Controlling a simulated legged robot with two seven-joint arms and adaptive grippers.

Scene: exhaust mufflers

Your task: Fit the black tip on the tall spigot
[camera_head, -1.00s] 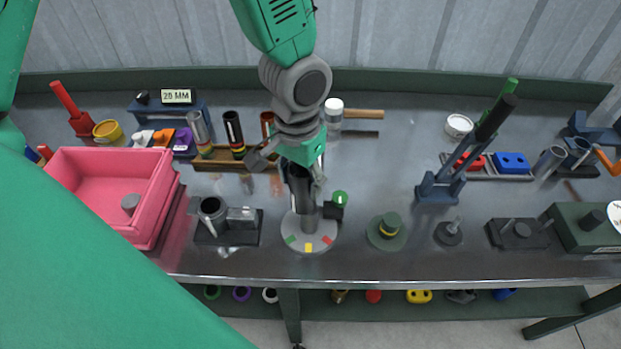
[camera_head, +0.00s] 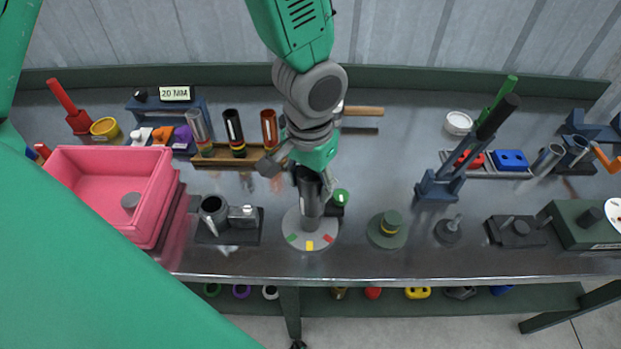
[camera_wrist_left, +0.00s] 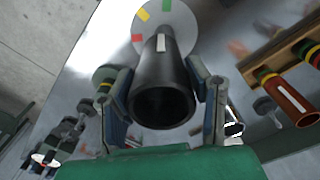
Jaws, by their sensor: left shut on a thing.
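My left gripper (camera_head: 309,172) is shut on the black tip (camera_head: 311,196), a dark tube standing nearly upright. It also shows in the left wrist view (camera_wrist_left: 162,75), between the two fingers, with its open end towards the camera. The tip is over the tall spigot on the round grey base (camera_head: 292,226), which has red, yellow and green marks. The spigot itself is hidden by the tip, and I cannot tell how deep it sits inside. My right gripper is not in view.
A wooden rack (camera_head: 208,160) with banded tubes stands behind. A dark block with a grey cup (camera_head: 214,212) is left of the base, and a green round stand (camera_head: 388,230) is right. A pink bin (camera_head: 105,190) stands at the left.

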